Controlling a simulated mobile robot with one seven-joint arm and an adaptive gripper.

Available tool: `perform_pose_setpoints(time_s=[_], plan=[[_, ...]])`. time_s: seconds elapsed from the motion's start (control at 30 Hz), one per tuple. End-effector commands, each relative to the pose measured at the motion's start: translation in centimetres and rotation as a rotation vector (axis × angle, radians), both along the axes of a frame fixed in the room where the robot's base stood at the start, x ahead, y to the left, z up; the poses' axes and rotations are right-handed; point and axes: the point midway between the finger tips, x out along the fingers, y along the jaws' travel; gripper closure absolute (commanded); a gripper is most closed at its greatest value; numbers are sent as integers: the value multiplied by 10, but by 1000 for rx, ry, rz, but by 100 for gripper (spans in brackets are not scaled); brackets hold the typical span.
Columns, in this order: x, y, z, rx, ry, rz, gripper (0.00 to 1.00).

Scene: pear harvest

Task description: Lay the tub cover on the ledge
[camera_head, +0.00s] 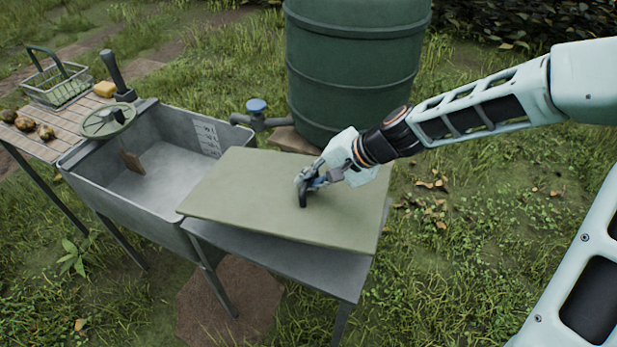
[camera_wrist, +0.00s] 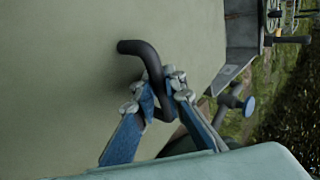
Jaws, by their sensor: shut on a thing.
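The tub cover (camera_head: 245,200) is a flat olive-green panel with a dark bar handle (camera_head: 302,197). It lies over the grey ledge (camera_head: 300,275) to the right of the tub, turned slightly against it. The ledge shows along the front. I cannot tell whether the cover touches the ledge or is just above it. My gripper (camera_head: 309,184) is shut on the handle. In the wrist view the blue fingers (camera_wrist: 161,97) close around the handle's bent bar (camera_wrist: 142,50), and the cover (camera_wrist: 60,80) fills the left.
The open grey tub (camera_head: 115,182) holds a brown paddle-like piece (camera_head: 132,161). A green wheel (camera_head: 108,121) is at its back left. A blue-topped tap (camera_head: 257,106) and green barrel (camera_head: 350,70) stand behind.

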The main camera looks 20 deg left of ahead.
Motion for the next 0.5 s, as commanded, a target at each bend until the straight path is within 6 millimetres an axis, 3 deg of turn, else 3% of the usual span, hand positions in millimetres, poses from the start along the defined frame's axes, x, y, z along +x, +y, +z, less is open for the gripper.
perform_pose_setpoints(time_s=[0.5], plan=[[0,0,-62,1,-1,1,100]])
